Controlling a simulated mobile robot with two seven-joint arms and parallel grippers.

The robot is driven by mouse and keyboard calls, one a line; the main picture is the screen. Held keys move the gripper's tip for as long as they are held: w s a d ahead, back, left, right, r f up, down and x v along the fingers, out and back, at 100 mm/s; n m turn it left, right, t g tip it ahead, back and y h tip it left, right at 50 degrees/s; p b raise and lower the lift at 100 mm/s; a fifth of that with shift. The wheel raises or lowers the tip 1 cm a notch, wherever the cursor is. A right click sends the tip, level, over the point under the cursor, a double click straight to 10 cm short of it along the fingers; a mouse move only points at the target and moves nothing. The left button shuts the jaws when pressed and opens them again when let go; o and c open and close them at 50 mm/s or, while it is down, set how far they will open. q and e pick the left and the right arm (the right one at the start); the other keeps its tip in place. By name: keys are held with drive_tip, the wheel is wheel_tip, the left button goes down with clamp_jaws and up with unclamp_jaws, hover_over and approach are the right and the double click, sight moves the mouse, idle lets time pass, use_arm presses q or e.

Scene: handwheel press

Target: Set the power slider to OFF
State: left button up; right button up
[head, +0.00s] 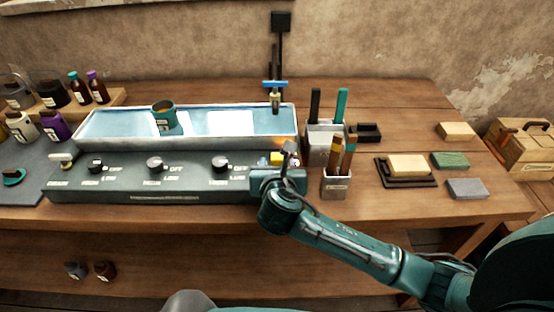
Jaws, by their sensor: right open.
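The control panel (135,193) is a long dark box along the front of the light-blue tray, with three black knobs marked OFF, HIGH and LOW. A small yellow piece (277,158) shows at its right end, just beyond my right gripper. It may be part of the power slider, but I cannot read a label or tell the slider's setting. My right gripper (281,163) is open over the panel's right end; its body hides much of that end. I cannot tell whether it touches the yellow piece. My left gripper is not in view.
Behind the panel is the tray (88,130) with a teal cup (164,116) inside. A black tap-like post (277,60) rises behind. Close right of my gripper stand holders (337,186) with tools. Sponges and blocks (407,166) lie farther right; bottles (52,92) stand left.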

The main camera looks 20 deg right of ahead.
sight(277, 160)
drive_tip(key=shift+x, duration=1.55)
clamp_jaws()
